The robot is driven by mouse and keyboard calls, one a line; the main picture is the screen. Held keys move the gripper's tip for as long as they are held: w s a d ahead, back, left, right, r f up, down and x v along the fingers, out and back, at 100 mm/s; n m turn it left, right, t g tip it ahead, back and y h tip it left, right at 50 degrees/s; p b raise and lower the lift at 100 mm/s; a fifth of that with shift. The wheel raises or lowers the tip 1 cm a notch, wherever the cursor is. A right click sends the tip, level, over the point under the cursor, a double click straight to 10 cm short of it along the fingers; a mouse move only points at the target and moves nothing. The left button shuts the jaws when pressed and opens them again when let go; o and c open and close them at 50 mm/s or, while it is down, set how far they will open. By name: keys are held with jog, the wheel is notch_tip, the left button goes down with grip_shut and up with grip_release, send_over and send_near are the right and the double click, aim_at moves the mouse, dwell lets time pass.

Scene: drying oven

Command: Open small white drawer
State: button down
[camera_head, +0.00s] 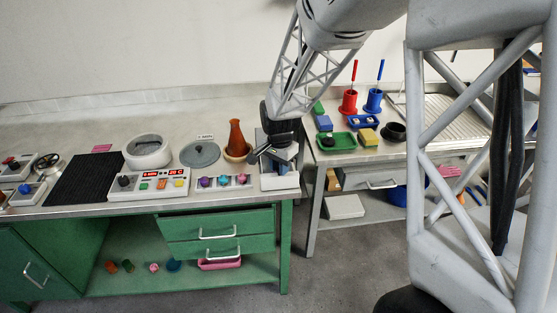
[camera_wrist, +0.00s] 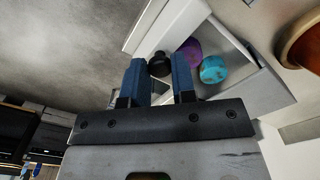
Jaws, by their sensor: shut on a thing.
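The small white drawer (camera_wrist: 243,88) shows in the wrist view as a pale, open-topped compartment. A purple round thing (camera_wrist: 190,52) and a teal round thing (camera_wrist: 214,69) show within its outline. A black knob (camera_wrist: 159,64) is at its near side. My gripper (camera_wrist: 157,72) is shut on the black knob, with one blue-grey finger on either side. In the head view, my gripper (camera_head: 270,153) is low over the white unit (camera_head: 281,181) at the right end of the green bench. The gripper and arm hide part of that unit, so how far the drawer is out is unclear.
A gap separates the bench from the right-hand table, which holds a green tray (camera_head: 337,145) and red and blue holders.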

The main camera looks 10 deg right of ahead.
jog(key=shift+s, duration=0.35)
jog(key=c, duration=0.9)
grip_release()
jog(key=shift+c, duration=0.2)
jog(key=shift+r, duration=3.9)
